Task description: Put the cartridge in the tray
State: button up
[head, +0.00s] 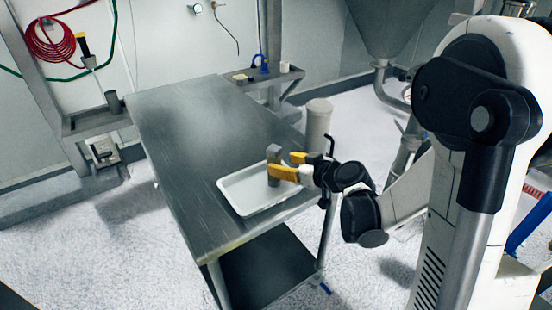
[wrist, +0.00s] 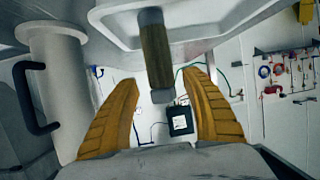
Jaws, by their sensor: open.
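The cartridge (head: 273,153) is a grey-brown cylinder standing upright in the white tray (head: 232,199), near the tray's middle. My gripper (head: 284,166) has yellow fingers, is open and reaches in from the right at the cartridge. In the wrist view, which is upside down, the cartridge (wrist: 156,55) shows between the two spread fingers (wrist: 166,100), with a clear gap on each side. The tray (wrist: 225,35) fills the top of that view. In the head view one finger hides part of the cartridge's middle.
The tray lies near the front right corner of the metal table (head: 200,150). The rest of the tabletop is clear. A white canister (head: 318,122) stands beyond the table's right edge. A side shelf (head: 268,78) holds small items.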

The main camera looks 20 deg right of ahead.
jog(key=s+a+r+m+g+h, duration=0.1)
jog(key=s+r+m+g+h, duration=0.1)
jog(key=s, duration=1.1)
jog(key=s+a+r+m+g+h+p, duration=0.1)
jog(key=s+r+m+g+h, duration=0.1)
jog(key=s, duration=1)
notch_tip(320, 180, up, 3)
jog(key=shift+s+f+g+h, duration=0.1)
jog(key=shift+s+g+h, duration=0.35)
jog(key=shift+g, duration=0.35)
jog(key=shift+w+d, duration=0.1)
jog(key=shift+w, duration=0.05)
